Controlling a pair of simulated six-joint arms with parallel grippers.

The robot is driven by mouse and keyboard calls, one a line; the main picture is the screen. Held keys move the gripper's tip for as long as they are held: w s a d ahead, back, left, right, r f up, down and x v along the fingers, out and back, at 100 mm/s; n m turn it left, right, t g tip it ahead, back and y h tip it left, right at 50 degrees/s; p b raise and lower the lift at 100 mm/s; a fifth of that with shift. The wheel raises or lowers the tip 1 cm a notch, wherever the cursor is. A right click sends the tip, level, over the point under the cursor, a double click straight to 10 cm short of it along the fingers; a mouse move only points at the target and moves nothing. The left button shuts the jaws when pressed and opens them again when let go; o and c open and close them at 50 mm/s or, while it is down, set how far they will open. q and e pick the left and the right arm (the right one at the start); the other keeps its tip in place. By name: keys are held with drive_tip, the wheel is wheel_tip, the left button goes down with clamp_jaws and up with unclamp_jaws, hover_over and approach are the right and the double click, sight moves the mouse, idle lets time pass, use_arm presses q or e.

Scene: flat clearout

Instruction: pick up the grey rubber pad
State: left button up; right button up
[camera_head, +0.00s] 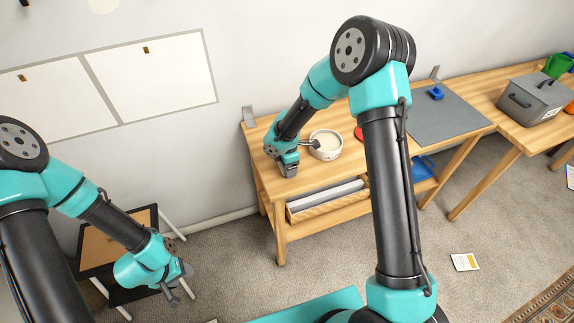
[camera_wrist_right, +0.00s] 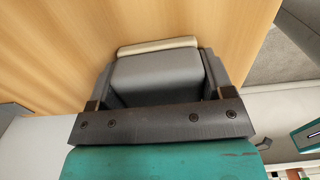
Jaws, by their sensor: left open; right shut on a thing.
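A larger flat grey sheet (camera_head: 440,115) lies on the table farther right. My left gripper (camera_head: 180,290) is open and empty at the lower left, far from the table.
A red thing (camera_head: 359,133) is partly hidden by my arm. A small blue thing (camera_head: 436,94) sits on the sheet. A grey box (camera_head: 535,100) stands on the right table. A wooden tray (camera_head: 325,203) is on the shelf below.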

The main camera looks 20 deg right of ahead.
drive_tip(key=shift+r, duration=0.1)
drive_tip(key=shift+r, duration=1.45)
drive_tip(key=shift+s+a+r, duration=0.1)
drive_tip(key=shift+s+r, duration=0.1)
drive_tip(key=shift+r, duration=0.1)
drive_tip(key=s+a, duration=0.2)
drive_tip(key=s, duration=0.5)
drive_tip(key=s+a+r, duration=0.1)
drive_tip(key=s+a, duration=0.2)
drive_tip(key=s, duration=0.4)
drive_tip(key=shift+s+r, duration=0.15)
drive_tip(key=shift+s, duration=0.25)
drive_tip(key=o, duration=0.4)
drive_tip(key=shift+c, duration=1.2)
